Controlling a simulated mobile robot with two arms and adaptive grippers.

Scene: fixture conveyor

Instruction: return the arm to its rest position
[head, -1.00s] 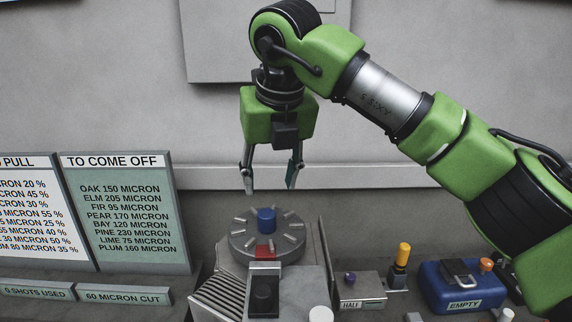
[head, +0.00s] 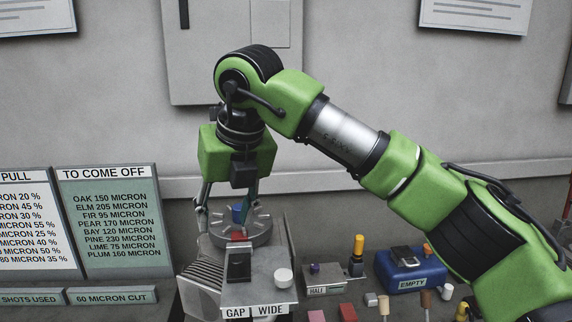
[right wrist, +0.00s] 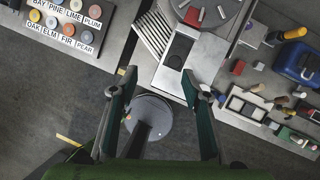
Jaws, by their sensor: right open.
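My right arm, green and black, reaches in from the right in the head view. My right gripper (head: 228,207) hangs downward with its two fingers apart and nothing between them. In the right wrist view the open gripper (right wrist: 158,85) is over the floor and a grey round disc (right wrist: 150,118), with the dial at the upper edge. My left gripper is not in view.
The machine (head: 256,292) carries a "GAP WIDE" label. A blue "EMPTY" box (head: 408,270) and a "HALF" block (head: 324,281) stand to its right. Sign boards (head: 110,222) stand at left. The right wrist view also shows a tray of coloured discs (right wrist: 88,45).

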